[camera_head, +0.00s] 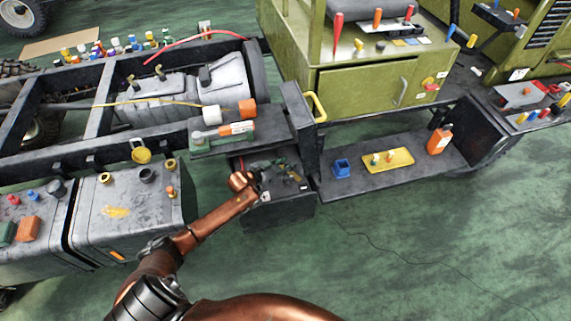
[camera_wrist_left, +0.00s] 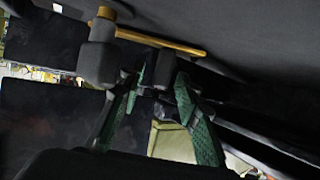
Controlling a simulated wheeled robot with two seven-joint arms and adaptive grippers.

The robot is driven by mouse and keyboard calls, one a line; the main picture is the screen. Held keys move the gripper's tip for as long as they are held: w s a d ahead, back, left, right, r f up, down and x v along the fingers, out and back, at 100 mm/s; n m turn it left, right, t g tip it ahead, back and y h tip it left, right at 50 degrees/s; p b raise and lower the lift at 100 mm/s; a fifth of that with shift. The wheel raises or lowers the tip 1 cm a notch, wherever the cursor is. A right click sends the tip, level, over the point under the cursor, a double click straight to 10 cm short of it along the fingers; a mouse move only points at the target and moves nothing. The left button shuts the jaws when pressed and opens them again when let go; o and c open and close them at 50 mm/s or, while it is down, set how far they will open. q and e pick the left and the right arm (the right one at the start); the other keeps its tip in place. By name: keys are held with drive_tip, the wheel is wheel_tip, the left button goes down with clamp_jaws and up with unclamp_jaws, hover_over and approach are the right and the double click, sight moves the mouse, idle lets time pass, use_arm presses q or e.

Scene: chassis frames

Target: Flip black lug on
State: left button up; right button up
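My left gripper (camera_head: 278,168) reaches into an open dark box (camera_head: 280,212) below the grey shelf, with small parts around it. In the left wrist view the two green-patterned fingers of the gripper (camera_wrist_left: 161,88) stand apart. A small dark piece (camera_wrist_left: 161,80) shows in the gap near the fingertips; I cannot tell if it is the black lug or if the fingers touch it. A dark grey blocky knob (camera_wrist_left: 97,62) stands to the left of the fingers, by a yellow bar (camera_wrist_left: 160,42). The lug's position is too dark to tell. My right gripper is not in view.
A lower tray (camera_head: 350,188) holds a blue holder, a yellow plate and an orange bottle. Open green floor lies in front.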

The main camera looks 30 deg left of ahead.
use_arm(q)
drive_tip(key=v, duration=1.2)
